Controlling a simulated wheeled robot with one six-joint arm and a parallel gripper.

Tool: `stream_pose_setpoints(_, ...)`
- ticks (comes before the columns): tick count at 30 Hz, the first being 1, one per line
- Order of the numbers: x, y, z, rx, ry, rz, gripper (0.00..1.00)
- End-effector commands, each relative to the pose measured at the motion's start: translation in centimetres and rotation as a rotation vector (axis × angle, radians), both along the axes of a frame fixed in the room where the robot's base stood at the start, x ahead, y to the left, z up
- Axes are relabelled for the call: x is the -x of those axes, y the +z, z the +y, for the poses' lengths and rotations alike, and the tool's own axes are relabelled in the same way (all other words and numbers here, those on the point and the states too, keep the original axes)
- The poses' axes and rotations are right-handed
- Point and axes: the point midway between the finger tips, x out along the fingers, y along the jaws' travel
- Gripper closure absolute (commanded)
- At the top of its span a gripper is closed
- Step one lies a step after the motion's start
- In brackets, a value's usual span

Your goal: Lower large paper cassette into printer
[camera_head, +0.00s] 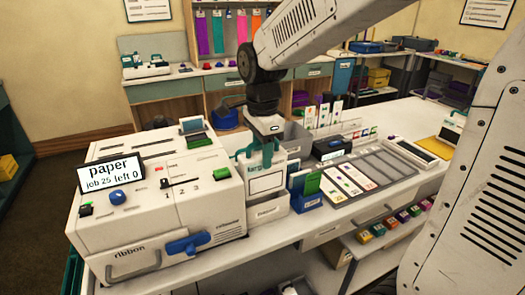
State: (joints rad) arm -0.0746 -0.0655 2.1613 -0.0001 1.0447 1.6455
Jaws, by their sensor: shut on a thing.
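The white printer (150,205) stands at the left end of the counter. Its screen (111,175) reads "paper, job 25 left 0". A white box with teal fittings and a pale label, seemingly the large paper cassette (267,180), is upright just right of the printer. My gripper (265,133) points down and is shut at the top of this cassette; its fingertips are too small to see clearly. I cannot tell whether the cassette's bottom touches the labelled white holder below it. The inside of the printer is hidden.
A blue lever (188,243) sticks out from the printer's front. Right of the cassette are a blue card bin (305,190), a grey slotted tray (375,172) holding cards and a black device (332,147). Colored small boxes (390,222) sit on a lower shelf.

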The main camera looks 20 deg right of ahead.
Motion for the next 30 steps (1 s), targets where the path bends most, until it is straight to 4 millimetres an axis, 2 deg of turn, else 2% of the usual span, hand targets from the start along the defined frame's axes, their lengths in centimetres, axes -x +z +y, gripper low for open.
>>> stream_pose_setpoints(30,0.0,-3.5,0.0,0.001,0.000,0.001,1.00)
